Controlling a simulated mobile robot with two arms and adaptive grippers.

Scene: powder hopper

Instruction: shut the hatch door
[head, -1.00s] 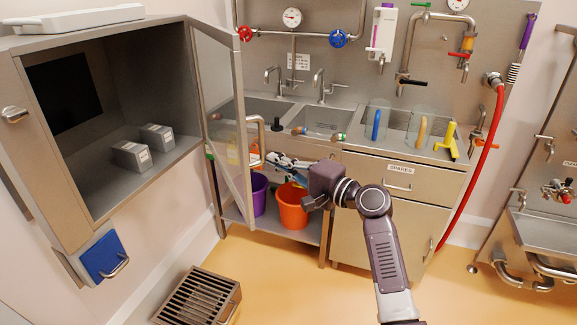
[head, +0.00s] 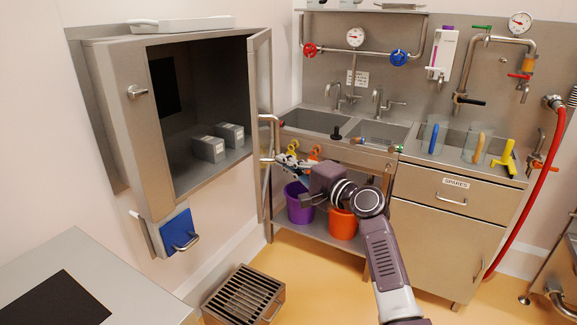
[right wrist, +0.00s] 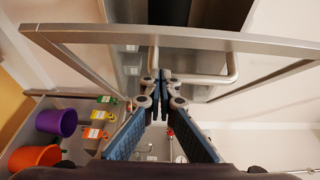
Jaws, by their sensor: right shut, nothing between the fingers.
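The hatch (head: 137,135) is a steel wall cabinet at the left of the head view, with its dark inside showing. Its glass-paned, steel-framed door (head: 259,60) stands open at the right side, seen nearly edge-on. A bar handle (head: 270,119) sticks out from the door. My right gripper (head: 284,161) is close to the lower end of this handle, shut and empty. In the right wrist view, its closed fingertips (right wrist: 163,76) overlap the handle bar (right wrist: 235,68), below the door's frame (right wrist: 190,38). I cannot tell if they touch. My left gripper is not in view.
Two grey boxes (head: 208,148) sit inside the hatch. A steel sink unit (head: 345,155) stands behind my right arm, with a purple bucket (head: 299,205) and an orange bucket (head: 343,224) below. A floor grate (head: 243,297) and a grey worktop (head: 130,285) are in front.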

